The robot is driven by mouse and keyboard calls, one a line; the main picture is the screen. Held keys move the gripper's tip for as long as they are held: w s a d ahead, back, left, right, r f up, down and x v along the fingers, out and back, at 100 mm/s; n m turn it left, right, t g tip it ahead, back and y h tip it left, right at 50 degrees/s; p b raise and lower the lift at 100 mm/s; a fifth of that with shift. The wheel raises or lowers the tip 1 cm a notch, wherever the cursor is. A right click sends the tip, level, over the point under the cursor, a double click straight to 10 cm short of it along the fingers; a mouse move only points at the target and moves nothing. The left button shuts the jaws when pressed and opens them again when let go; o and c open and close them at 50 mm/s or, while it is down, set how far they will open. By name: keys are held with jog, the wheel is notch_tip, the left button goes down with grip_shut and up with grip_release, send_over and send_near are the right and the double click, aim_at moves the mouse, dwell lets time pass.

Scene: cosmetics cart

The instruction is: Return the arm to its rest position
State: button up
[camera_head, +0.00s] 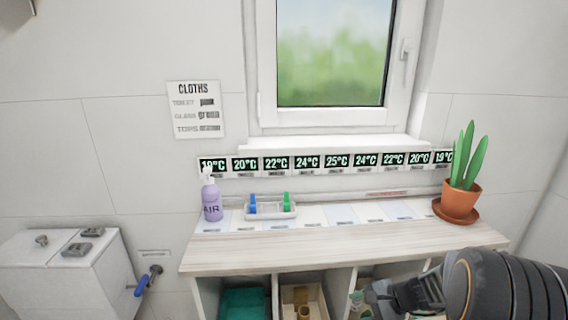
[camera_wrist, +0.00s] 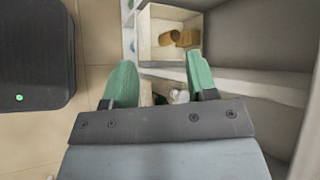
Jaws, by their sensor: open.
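My gripper (camera_wrist: 164,88) shows in the wrist view with its two green fingers spread apart. Nothing is held between them. Beyond the fingers are a cart shelf edge and a compartment. In the head view my arm reaches in from the lower right, in front of the cart's right side. The gripper's fingertips there are small and partly hidden at the lower edge, by the compartments under the worktop.
The worktop (camera_head: 300,252) holds a purple pump bottle (camera_head: 212,204), a small tray (camera_head: 262,212) with blue and green items, and a potted plant (camera_head: 461,198). Open compartments below hold a teal item (camera_head: 243,303) and a box (camera_head: 288,294). A white tank (camera_head: 65,265) stands left.

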jog(key=s+a+r+n+h+p, duration=0.2)
jog(key=s+r+n+h+p, duration=0.2)
jog(key=r, duration=0.8)
jog(key=s+a+r+n+h+p, duration=0.2)
jog(key=s+r+n+h+p, duration=0.3)
jog(key=r, duration=0.8)
jog(key=s+n+p, duration=0.2)
jog(key=n+p, duration=0.1)
jog(key=n, duration=0.1)
jog(key=shift+s, duration=0.35)
jog(key=shift+c, duration=0.2)
